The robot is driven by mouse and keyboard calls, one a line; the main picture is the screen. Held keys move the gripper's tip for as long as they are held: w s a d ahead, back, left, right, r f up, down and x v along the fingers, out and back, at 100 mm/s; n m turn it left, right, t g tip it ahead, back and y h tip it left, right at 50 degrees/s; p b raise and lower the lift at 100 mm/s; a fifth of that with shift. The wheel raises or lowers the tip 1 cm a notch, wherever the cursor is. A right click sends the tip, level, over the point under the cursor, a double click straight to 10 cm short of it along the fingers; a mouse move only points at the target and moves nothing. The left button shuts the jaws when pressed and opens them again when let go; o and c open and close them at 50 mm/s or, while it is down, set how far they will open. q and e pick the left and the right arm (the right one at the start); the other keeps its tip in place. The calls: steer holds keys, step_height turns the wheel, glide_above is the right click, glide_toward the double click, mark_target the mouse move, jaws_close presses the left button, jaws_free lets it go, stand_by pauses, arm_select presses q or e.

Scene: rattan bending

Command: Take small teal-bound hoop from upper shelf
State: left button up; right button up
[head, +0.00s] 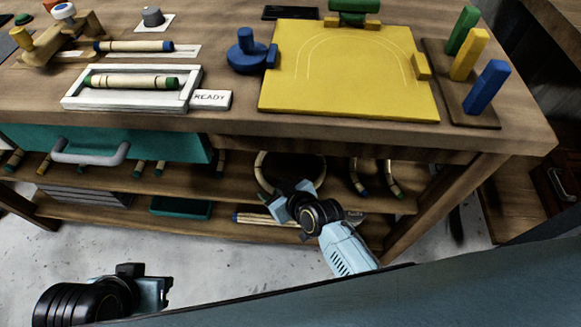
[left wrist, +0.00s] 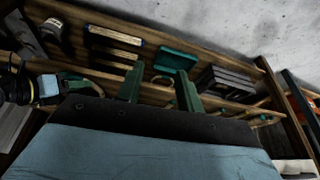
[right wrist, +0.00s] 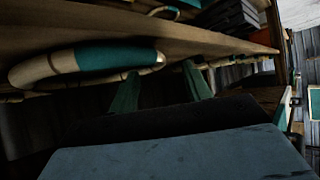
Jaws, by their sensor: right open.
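A pale rattan hoop (head: 262,172) stands on the upper shelf under the bench in the head view, partly hidden behind my right gripper (head: 294,200). The right wrist view shows a curved pale hoop with a broad teal binding (right wrist: 112,59), to the left of the fingers. My right gripper (right wrist: 162,88) is open there, its fingers apart and nothing visible between them; the hoop's right end comes near one fingertip. My left gripper (head: 158,294) is low in front of the shelves. The left wrist view shows its fingers (left wrist: 160,88) apart and empty.
Curved rattan pieces (head: 358,176) hang or stand right of the hoop. A teal bin (head: 180,208) and rattan sticks (head: 265,219) lie on the lower shelf. A teal drawer (head: 170,145) with a grey handle is at left. The bench top (head: 225,117) overhangs the shelves.

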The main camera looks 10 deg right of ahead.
mark_target(268, 185)
steer(key=b+x, duration=0.1)
steer(key=x, duration=0.2)
steer(key=shift+b, duration=0.4)
steer(key=shift+w+f, duration=0.1)
steer(key=shift+w, duration=0.1)
arm_select(q)
steer(key=w+d+r+t+h, duration=0.1)
steer(key=w+d+r+t, duration=0.1)
steer(key=w+t, duration=0.1)
steer(key=w+d+r+t, duration=0.1)
steer(key=w+r+t, duration=0.1)
steer(key=w, duration=0.4)
steer(key=shift+d+r+t+h, duration=0.3)
steer(key=shift+d+t+h, duration=0.1)
steer(key=shift+t, duration=0.2)
steer(key=shift+m, duration=0.3)
arm_select(e)
jaws_close()
